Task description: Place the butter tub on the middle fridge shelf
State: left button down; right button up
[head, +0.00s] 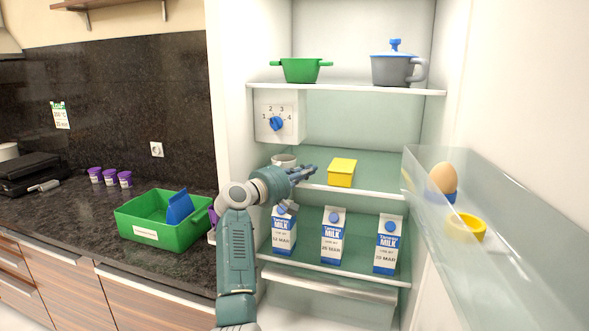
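The yellow butter tub (341,174) sits upright on the middle fridge shelf (378,184), right of the shelf's centre-left. My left gripper (313,173) reaches in over the same shelf, just left of the tub. Its fingers look spread and hold nothing, with a small gap between their tips and the tub in the head view. A white cup (284,160) stands behind my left gripper on this shelf, partly hidden. My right gripper is not in view.
Several milk cartons (334,236) stand on the shelf below. A green pot (301,70) and a grey pot (394,70) stand above. The open door's rack holds an egg (443,178) and a yellow ring (465,228). A green crate (160,231) is on the counter.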

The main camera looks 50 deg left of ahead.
aim_at(344, 168)
pick_arm(q)
jog(key=shift+w+d+p, duration=0.45)
jog(key=shift+w+d, duration=0.65)
jog(key=shift+d, duration=0.05)
jog(key=shift+a, duration=0.1)
jog(key=w+d, duration=0.5)
jog(key=shift+w+p, duration=0.35)
jog(key=shift+s, duration=0.1)
